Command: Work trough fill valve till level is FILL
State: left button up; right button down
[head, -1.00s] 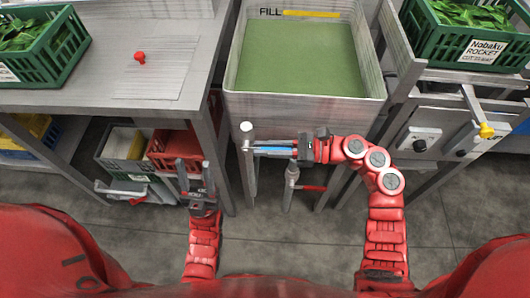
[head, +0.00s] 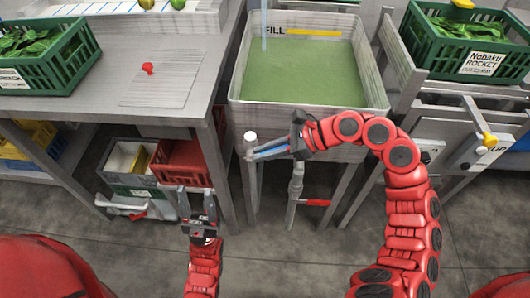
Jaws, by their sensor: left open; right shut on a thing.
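The grey trough (head: 300,97) holds green-tinted water (head: 300,70). On its back wall are the word FILL and a yellow line (head: 315,33). The water's far edge lies just below that line. A thin pale blue stream (head: 264,30) comes down at the trough's back left. Below the trough front is an upright pipe with a white cap (head: 250,136), and a blue lever (head: 270,153) reaches right from it. My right gripper (head: 292,146) is shut on the blue lever. My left gripper (head: 195,190) is open and empty, low in front of the left bench.
A second pipe with a red handle (head: 317,203) stands under the trough. The left bench (head: 100,85) carries a green crate of leaves (head: 50,65) and a red knob (head: 148,68). Bins (head: 180,160) sit beneath it. A green crate (head: 420,55) stands at right.

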dwell(0.3)
jog(key=c, duration=0.8)
grip_release()
jog(key=shift+c, duration=0.2)
jog(key=v, duration=1.7)
jog(key=shift+d, duration=0.2)
jog(key=shift+r, duration=0.1)
